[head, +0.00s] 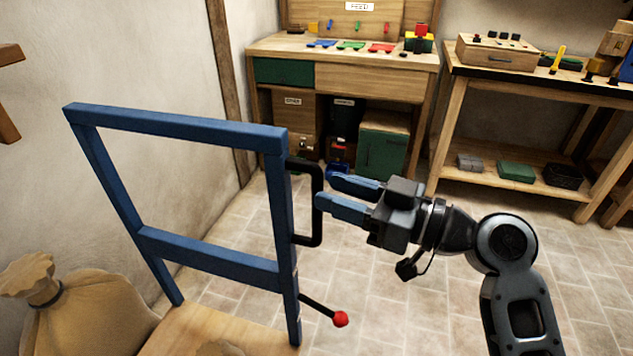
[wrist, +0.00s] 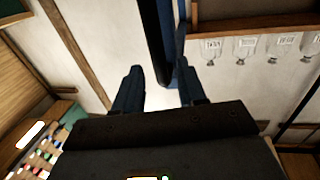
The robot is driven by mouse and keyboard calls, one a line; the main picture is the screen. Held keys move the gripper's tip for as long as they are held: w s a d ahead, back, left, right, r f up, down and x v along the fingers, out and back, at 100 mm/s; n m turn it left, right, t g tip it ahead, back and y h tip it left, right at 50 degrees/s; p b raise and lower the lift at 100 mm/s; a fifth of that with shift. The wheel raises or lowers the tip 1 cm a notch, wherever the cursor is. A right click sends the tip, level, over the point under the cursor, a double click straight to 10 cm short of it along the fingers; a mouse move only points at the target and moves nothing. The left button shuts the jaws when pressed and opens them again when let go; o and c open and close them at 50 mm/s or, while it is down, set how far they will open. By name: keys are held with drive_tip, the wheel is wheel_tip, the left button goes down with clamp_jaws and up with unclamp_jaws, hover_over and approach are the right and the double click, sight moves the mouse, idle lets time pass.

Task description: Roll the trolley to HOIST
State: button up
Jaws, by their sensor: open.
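The trolley has a blue upright frame (head: 180,127) over a pale wooden deck (head: 180,325), cut off at the bottom of the head view. A black handle (head: 318,228) stands out from the frame's right post. A lever with a red knob (head: 340,319) sticks out lower on that post. My gripper (head: 325,189) is open at the handle, its blue fingertips pointing left. In the wrist view the gripper (wrist: 160,82) has a dark upright bar (wrist: 154,45) in line with its gap; I cannot tell whether the handle is fully between the fingers. No HOIST sign shows.
A tied sack (head: 85,310) stands at lower left by the wall. A workbench (head: 385,80) with a FEED sign (head: 359,6) stands at the back. A shelved table (head: 545,82) is at right. The tiled floor (head: 400,310) between is clear. Labelled jars (wrist: 245,47) show in the wrist view.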

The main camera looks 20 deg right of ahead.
drive_tip(key=shift+x, duration=2)
drive_tip(key=shift+c, duration=0.3)
clamp_jaws()
